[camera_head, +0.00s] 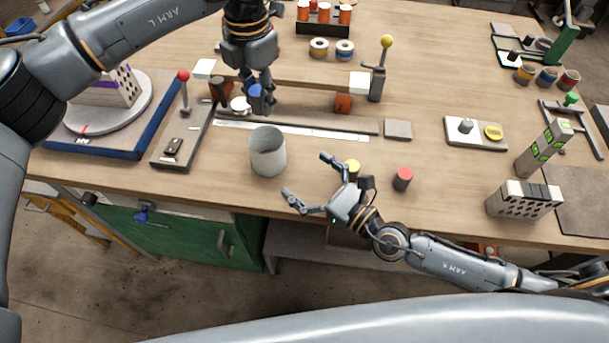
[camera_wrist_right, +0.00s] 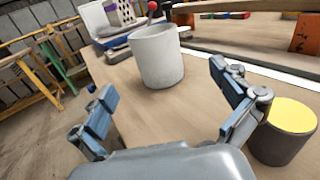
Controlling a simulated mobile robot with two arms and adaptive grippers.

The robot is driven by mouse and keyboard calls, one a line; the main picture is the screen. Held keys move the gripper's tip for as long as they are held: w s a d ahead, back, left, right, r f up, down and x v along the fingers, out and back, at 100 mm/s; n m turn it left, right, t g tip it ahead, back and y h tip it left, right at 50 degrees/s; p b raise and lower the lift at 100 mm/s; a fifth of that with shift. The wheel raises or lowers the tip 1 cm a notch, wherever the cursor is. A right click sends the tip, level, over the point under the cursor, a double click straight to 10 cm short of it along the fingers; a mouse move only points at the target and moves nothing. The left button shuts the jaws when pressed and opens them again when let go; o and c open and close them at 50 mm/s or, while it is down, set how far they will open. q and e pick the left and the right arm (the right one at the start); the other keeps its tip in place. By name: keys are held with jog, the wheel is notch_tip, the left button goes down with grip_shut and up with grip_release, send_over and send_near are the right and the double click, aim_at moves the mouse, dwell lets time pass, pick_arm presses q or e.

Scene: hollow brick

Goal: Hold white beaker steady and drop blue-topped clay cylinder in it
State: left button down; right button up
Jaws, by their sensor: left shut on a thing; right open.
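The white beaker (camera_head: 268,152) stands upright near the table's front edge. It also shows upright in the right wrist view (camera_wrist_right: 158,58), ahead of the open fingers. My left gripper (camera_head: 257,103) points down behind and above the beaker, shut on the blue-topped clay cylinder (camera_head: 256,91). The fingers hide most of the cylinder; its blue top shows between them. My right gripper (camera_head: 307,176) is open and empty at the beaker's right front, its fingers spread towards the beaker and apart from it. In the right wrist view its fingers (camera_wrist_right: 165,103) frame the beaker's near side.
A yellow-topped cylinder (camera_head: 352,167) stands close beside my right gripper, and a red-topped cylinder (camera_head: 403,178) further right. A long metal rule (camera_head: 290,130) lies behind the beaker. A lever with a red knob (camera_head: 183,76) stands left. A hollow brick (camera_head: 523,202) sits at right.

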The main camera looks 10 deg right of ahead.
aim_at(256, 140)
jog(key=shift+s+a+f+m, duration=0.1)
jog(key=shift+a+f+m, duration=0.1)
jog(key=shift+a+m, duration=0.1)
jog(key=shift+a, duration=0.1)
jog(key=x, duration=1.1)
jog(key=shift+w+a, duration=0.2)
jog(key=shift+w, duration=0.1)
jog(key=c, duration=1.5)
pick_arm(q)
jog(key=shift+f, duration=2.2)
jog(key=c, duration=0.9)
grip_release()
